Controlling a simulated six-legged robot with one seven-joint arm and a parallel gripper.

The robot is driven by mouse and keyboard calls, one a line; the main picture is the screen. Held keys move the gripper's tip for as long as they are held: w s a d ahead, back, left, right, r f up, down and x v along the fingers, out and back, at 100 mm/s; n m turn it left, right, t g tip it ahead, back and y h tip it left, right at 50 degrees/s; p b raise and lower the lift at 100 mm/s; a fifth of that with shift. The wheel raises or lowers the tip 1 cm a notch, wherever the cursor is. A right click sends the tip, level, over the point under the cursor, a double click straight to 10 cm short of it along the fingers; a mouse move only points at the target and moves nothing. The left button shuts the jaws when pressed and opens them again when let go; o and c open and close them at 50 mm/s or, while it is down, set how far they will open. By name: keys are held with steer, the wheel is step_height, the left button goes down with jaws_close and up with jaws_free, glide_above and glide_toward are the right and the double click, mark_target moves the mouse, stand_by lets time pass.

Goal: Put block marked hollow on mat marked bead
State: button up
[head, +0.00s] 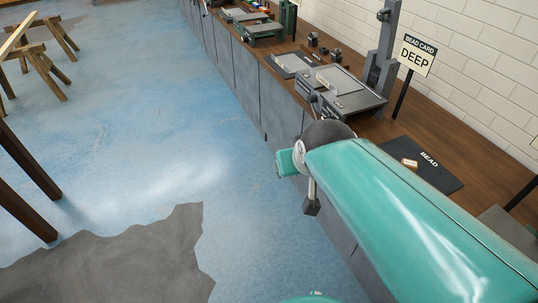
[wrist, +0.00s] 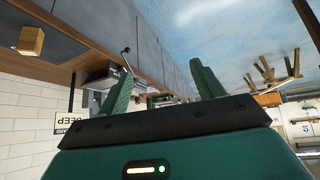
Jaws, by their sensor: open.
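The black mat marked BEAD (head: 448,180) lies on the wooden bench at the right in the head view, partly behind my arm. A small light wooden block (head: 409,162) sits on it; I cannot read its mark, so I cannot tell if it is the hollow one. In the wrist view, which is upside down, a wooden block (wrist: 30,41) sits on a dark mat (wrist: 62,44) at the upper left. My gripper (wrist: 163,66) is open and empty, its two green fingers apart, with the block well off to their left. In the head view I cannot make out the fingers.
A sign reading BEAD CARD, DEEP (head: 414,58) stands behind the mat. A grey machine (head: 349,95) with a tall column is farther along the bench, with other tools beyond. The bench (head: 487,145) backs onto a white brick wall. Sawhorses (head: 45,72) stand on the open blue floor.

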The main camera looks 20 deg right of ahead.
steer(key=s+a+r+n+g+y, duration=0.1)
steer(key=s+a, duration=0.4)
steer(key=s, duration=0.2)
steer(key=shift+a+r+g, duration=0.3)
steer(key=shift+a+r, duration=0.05)
steer(key=c, duration=0.7)
steer(key=shift+d, duration=0.15)
steer(key=shift+d, duration=0.15)
